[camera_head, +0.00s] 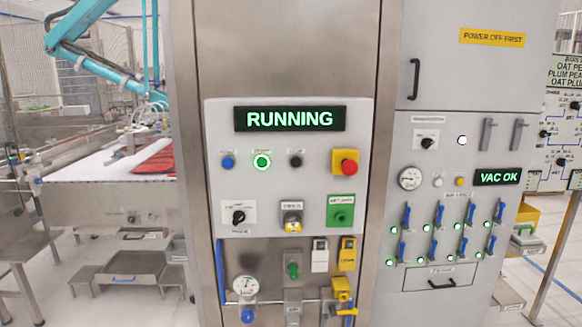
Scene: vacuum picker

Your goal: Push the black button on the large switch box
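The large switch box (218,210) is a light grey panel on a steel cabinet, straight ahead in the head view. Its black button (296,160) is small and round, in the upper button row, right of a lit green button (262,161) and left of a red mushroom button (348,166) on a yellow plate. A blue button (228,162) is at the row's left end. The display (290,119) above reads "RUNNING" in green. Lower on the panel are a black rotary knob (238,217) and a green-plated control (341,211). Neither gripper is in view.
At right, a grey cabinet (480,70) carries a gauge (410,178), a "VAC OK" display (497,177) and several blue-handled valves. Below the switch box are pipes, a gauge (245,286) and a yellow valve (341,290). A conveyor (110,205) and teal picker arm (95,62) stand at left.

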